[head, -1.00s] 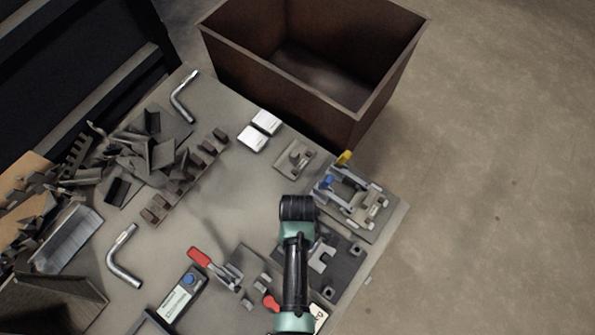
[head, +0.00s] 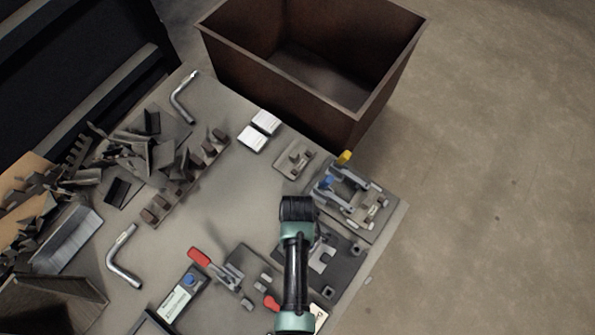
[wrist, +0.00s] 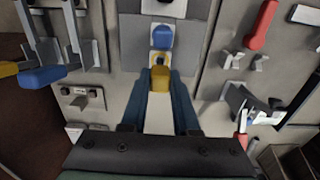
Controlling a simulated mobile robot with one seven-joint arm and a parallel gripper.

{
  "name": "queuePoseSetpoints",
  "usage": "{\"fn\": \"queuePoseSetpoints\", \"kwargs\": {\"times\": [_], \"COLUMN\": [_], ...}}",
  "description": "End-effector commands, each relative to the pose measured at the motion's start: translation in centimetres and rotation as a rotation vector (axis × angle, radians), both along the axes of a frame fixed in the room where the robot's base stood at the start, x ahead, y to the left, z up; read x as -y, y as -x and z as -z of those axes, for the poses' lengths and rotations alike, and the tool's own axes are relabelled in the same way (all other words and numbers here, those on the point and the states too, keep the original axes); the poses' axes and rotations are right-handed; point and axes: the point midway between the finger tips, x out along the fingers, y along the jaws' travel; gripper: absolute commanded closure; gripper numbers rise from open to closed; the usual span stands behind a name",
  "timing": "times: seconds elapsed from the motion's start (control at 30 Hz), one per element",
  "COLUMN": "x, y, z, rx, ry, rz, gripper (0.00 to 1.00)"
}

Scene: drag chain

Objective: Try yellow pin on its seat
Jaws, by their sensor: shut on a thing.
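In the wrist view my gripper (wrist: 161,73) is shut on the yellow pin (wrist: 160,82), which sits between the two blue fingers near their tips. Just beyond the tips is a small yellow-marked patch (wrist: 156,58), with a blue pin or knob (wrist: 162,37) past it on a dark plate (wrist: 130,42). I cannot tell whether the patch is the seat, or whether the held pin touches anything. In the head view my arm covers the gripper and pin; the dark plate (head: 350,262) shows beside the arm.
A clamp fixture (head: 378,222) with a yellow handle (head: 345,157) and a blue handle (head: 325,184) stands close by. A red-handled clamp (head: 200,257) lies left of my arm. A rusty bin (head: 345,112) stands past the table edge.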

Motion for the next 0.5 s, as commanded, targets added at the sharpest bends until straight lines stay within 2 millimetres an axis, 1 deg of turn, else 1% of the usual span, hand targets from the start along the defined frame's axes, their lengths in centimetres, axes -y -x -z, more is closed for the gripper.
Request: {"fn": "queuePoseSetpoints", "kwargs": {"times": [0.5], "x": [0.01], "y": [-0.01], "z": [1.14], "rx": [0.0], "ry": [0.0], "rz": [0.0], "gripper": [1.0]}}
